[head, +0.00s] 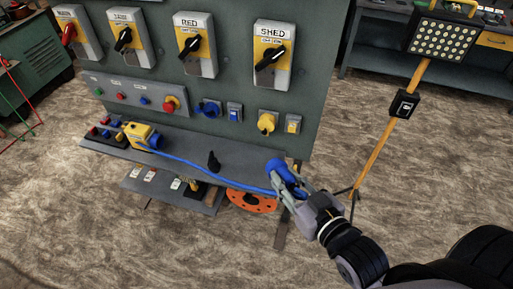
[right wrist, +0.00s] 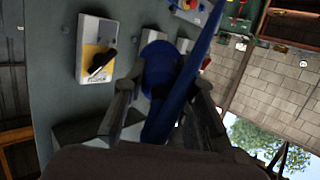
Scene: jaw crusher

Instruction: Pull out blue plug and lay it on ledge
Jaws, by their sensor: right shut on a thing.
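The blue plug (head: 277,168) is in my right gripper (head: 284,183), by the right end of the grey ledge (head: 232,160). It is apart from the panel's blue socket (head: 209,108). In the right wrist view the blue plug (right wrist: 157,68) sits between the two fingers of the right gripper (right wrist: 163,92), with the blue cable crossing in front. In the head view the blue cable (head: 207,172) runs left along the ledge toward a yellow box (head: 141,134) with a blue end. Whether the plug touches the ledge cannot be told. My left gripper is not in view.
Rotary switches, including SHED (head: 271,55), and a yellow socket (head: 267,122) are on the panel above. An orange disc (head: 252,201) is below the ledge. A work light on an orange pole (head: 398,122) stands right.

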